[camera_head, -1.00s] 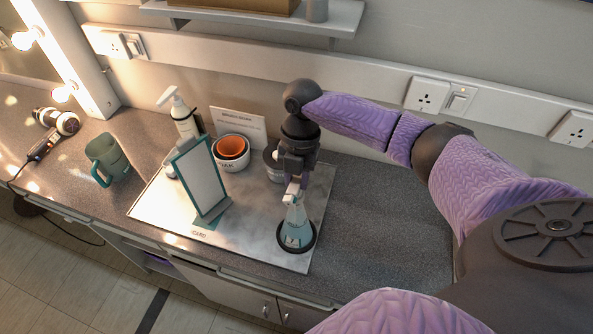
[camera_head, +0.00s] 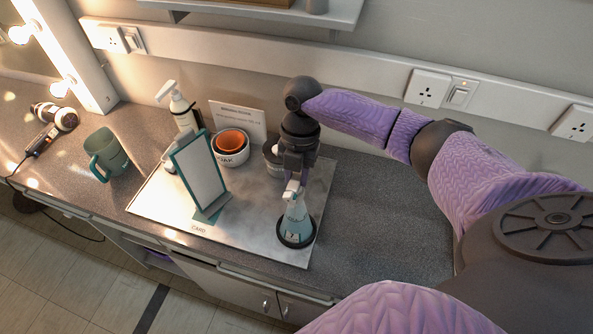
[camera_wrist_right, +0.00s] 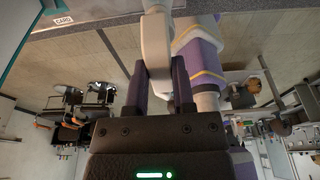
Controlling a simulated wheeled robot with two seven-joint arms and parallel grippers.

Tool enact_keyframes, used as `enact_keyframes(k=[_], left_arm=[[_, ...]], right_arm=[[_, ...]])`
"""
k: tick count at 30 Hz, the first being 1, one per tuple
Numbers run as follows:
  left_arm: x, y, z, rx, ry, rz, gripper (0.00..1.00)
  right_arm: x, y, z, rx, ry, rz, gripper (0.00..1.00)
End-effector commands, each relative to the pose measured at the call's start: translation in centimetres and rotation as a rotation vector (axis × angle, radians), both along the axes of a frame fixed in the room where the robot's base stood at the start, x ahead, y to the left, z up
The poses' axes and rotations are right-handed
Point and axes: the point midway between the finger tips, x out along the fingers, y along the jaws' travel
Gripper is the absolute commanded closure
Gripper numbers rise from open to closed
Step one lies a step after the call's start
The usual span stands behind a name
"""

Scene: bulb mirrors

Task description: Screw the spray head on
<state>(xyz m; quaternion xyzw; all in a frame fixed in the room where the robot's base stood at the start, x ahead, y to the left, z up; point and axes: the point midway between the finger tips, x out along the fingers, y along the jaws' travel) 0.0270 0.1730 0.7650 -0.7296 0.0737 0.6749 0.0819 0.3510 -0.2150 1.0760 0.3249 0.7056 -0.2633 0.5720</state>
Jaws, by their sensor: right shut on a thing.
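A clear bottle with a light blue tint (camera_head: 297,222) stands upright in a dark round holder (camera_head: 296,241) near the front right of the grey mat. The white spray head (camera_head: 292,190) is at the top of the bottle's neck. My right gripper (camera_head: 294,179) comes down from above and is shut on the spray head; the white head also shows between the fingers in the right wrist view (camera_wrist_right: 156,45). Whether its thread is engaged cannot be seen. My left gripper is not in view.
A teal-framed card stand (camera_head: 199,174) is left of the bottle on the mat (camera_head: 255,225). Behind are a white pump bottle (camera_head: 180,108), bowls (camera_head: 231,150) and a sign (camera_head: 238,120). The counter right of the mat is clear.

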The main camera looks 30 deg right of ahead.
Motion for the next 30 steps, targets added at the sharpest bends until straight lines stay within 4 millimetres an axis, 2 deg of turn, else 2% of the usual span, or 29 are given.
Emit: enact_keyframes(k=[30], left_arm=[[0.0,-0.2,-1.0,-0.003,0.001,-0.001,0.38]], right_arm=[[0.0,0.0,-1.7,0.000,0.000,0.000,1.00]])
